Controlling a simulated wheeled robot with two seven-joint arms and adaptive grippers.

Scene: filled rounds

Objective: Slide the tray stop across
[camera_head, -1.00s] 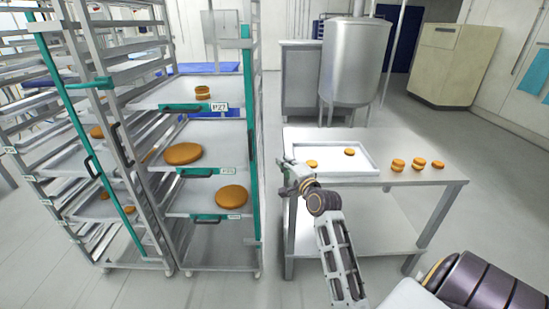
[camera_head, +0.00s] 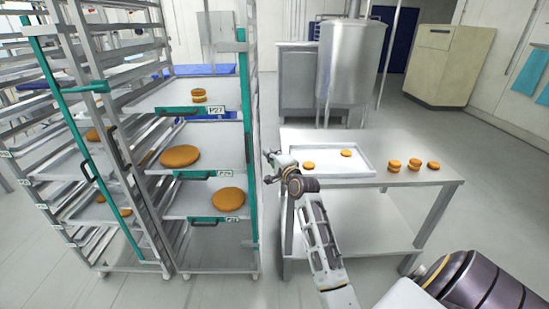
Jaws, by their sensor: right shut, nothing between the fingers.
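The right-hand rack (camera_head: 210,271) stands at centre left, with several trays in it. A teal upright bar (camera_head: 252,190), which looks like the tray stop, runs down its right front post. My right gripper (camera_head: 267,165) is shut and empty, just right of this bar in the picture. Whether it touches the bar I cannot tell. The rack's trays (camera_head: 150,104) carry orange-brown rounds (camera_head: 228,200) and have teal handles with labels. My left gripper is not in view.
A steel table (camera_head: 415,208) stands right of the rack, with a white tray (camera_head: 366,172) holding two small rounds and several loose ones beside it. Another rack (camera_head: 55,150) with its own teal bar stands left. Floor shows between rack and table.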

